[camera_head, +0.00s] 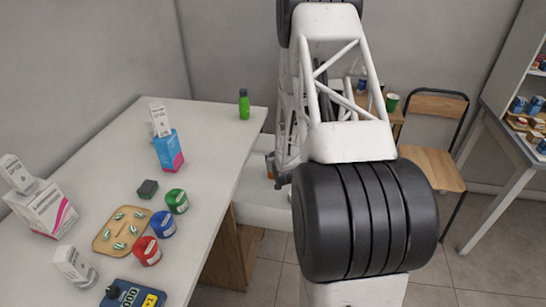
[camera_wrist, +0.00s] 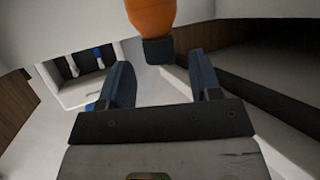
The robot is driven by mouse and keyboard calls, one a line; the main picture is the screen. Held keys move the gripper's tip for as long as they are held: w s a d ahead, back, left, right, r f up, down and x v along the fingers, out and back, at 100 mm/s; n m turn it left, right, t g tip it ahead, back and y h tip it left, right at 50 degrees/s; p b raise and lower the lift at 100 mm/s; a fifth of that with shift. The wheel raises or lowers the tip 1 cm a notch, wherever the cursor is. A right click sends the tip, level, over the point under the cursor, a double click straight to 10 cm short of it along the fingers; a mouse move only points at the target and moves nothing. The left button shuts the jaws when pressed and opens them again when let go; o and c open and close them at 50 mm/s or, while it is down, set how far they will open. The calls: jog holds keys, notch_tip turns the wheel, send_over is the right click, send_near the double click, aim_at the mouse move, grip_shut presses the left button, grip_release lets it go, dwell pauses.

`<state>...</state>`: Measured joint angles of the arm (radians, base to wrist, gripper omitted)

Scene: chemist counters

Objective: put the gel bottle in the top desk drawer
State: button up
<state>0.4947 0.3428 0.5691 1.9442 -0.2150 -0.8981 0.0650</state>
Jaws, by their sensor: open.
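An orange bottle with a dark cap (camera_wrist: 152,16) is at the top of the wrist view, cut off by the frame edge, its cap towards my gripper. My gripper (camera_wrist: 160,65) is open, with the cap at or just beyond the gap between its fingertips; no grip on it shows. In the head view my gripper is small and dark beside the desk, partly hidden by my arm. A green bottle (camera_head: 244,105) stands upright at the desk's far corner. I cannot tell from the labels which bottle is the gel. A pale, open box-like space (camera_wrist: 80,95) at left may be a drawer.
The white desk (camera_head: 205,125) holds boxes, colored jars, and a wooden tray (camera_head: 104,243). Wooden panels (camera_head: 229,250) stand below its edge. A chair (camera_head: 432,165) and a shelf unit (camera_head: 500,125) are at right. A dark ledge (camera_wrist: 250,95) lies right of my gripper.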

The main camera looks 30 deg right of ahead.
jog(key=v, duration=0.6)
jog(key=shift+s, duration=0.15)
jog(key=shift+r, duration=0.1)
dwell(0.6)
jog(key=s+a+r+n+g+y, duration=0.15)
jog(key=s+a+r, duration=0.25)
jog(key=a+r, duration=0.6)
jog(key=s+a+r+g+y, duration=0.1)
jog(key=s+a+r+g, duration=0.25)
jog(key=a+r, duration=0.6)
jog(key=s+a+r+g, duration=0.1)
jog(key=s+a+r, duration=0.3)
jog(key=s, duration=0.5)
jog(key=s+a+r+n+g+y, duration=0.1)
jog(key=s+a+r, duration=0.4)
jog(key=s, duration=0.5)
jog(key=s+a+r+n+g, duration=0.1)
jog(key=s+a+r+g, duration=0.2)
jog(key=s+r, duration=0.4)
jog(key=s+a, duration=0.1)
jog(key=s, duration=0.1)
jog(key=shift+s+a, duration=0.25)
jog(key=shift+s, duration=0.1)
